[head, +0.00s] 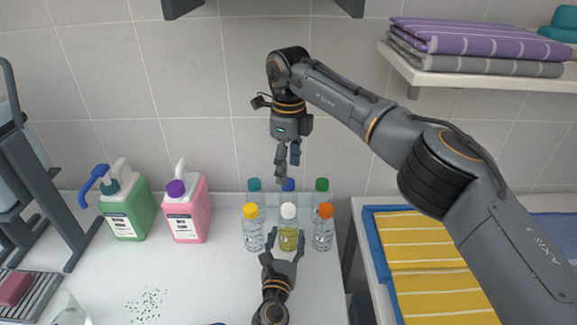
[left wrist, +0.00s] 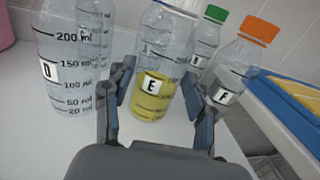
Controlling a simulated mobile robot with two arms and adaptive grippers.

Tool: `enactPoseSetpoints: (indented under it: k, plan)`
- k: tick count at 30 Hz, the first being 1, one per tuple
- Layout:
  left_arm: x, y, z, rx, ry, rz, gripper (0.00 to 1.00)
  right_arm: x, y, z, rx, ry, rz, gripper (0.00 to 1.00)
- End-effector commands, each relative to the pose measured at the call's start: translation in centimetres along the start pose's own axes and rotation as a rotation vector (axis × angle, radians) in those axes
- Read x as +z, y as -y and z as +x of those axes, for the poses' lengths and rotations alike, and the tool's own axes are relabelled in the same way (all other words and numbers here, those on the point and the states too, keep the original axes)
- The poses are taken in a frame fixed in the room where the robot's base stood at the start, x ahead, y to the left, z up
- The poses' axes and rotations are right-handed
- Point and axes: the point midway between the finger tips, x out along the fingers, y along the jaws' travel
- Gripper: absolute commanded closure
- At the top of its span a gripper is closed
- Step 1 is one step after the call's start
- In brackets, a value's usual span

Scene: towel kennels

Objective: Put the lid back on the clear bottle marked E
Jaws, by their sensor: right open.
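The bottle marked E (left wrist: 152,88) is clear with yellow liquid in its lower part. In the head view the bottle E (head: 288,240) stands upright in the front row, and a white lid (head: 288,210) shows at its top. Its top is cut off in the left wrist view. My left gripper (head: 285,238) is open, with its fingers on either side of the bottle; it also shows in the left wrist view (left wrist: 160,75), where a gap shows at the right finger. My right gripper (head: 288,152) is open and empty, pointing down above the back row.
Yellow-capped (head: 251,232) and orange-capped (head: 323,232) bottles flank E closely. Teal-, blue- and green-capped bottles stand behind. Green (head: 130,212) and pink (head: 187,215) jugs stand left. A blue tray (head: 372,240) with yellow towels is at right.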

Motion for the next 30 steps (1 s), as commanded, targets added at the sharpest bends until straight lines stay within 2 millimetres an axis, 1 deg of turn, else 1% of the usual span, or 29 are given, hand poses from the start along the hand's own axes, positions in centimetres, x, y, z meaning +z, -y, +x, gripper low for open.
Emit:
enactPoseSetpoints:
  k: [1, 2, 11, 14, 17, 20, 24, 27, 30]
  plan:
    - [0.0, 0.0, 0.0, 0.0, 0.0, 0.0, 0.28, 0.0, 0.0, 0.0, 0.0, 0.0, 0.0, 0.4]
    - [0.0, 0.0, 0.0, 0.0, 0.0, 0.0, 0.22, 0.0, 0.0, 0.0, 0.0, 0.0, 0.0, 0.4]
    - [0.0, 0.0, 0.0, 0.0, 0.0, 0.0, 0.22, 0.0, 0.0, 0.1, 0.0, 0.0, 0.001, 0.4]
    - [-0.1, 0.0, -0.5, 0.0, -0.001, 0.0, 0.22, 0.0, 0.0, 0.1, 0.0, 0.0, 0.001, 0.4]
    - [-0.2, 0.0, -1.7, 0.0, -0.002, -0.001, 0.22, 0.0, 0.0, 0.1, 0.0, 0.0, 0.001, 0.4]
    - [-0.2, 0.0, -3.7, 0.0, -0.003, -0.002, 0.22, 0.0, 0.0, 0.1, 0.0, 0.0, 0.001, 0.4]
    - [-0.2, 0.0, -6.8, -0.001, -0.004, -0.001, 0.22, 0.0, 0.0, 0.1, 0.0, 0.0, 0.001, 0.4]
    - [-0.1, 0.0, -8.8, -0.001, -0.002, 0.001, 0.22, 0.0, 0.0, 0.1, 0.0, 0.0, 0.0, 0.4]
    - [-0.1, 0.0, -10.3, -0.001, -0.002, 0.002, 0.22, 0.0, 0.0, 0.1, 0.0, 0.0, 0.0, 0.4]
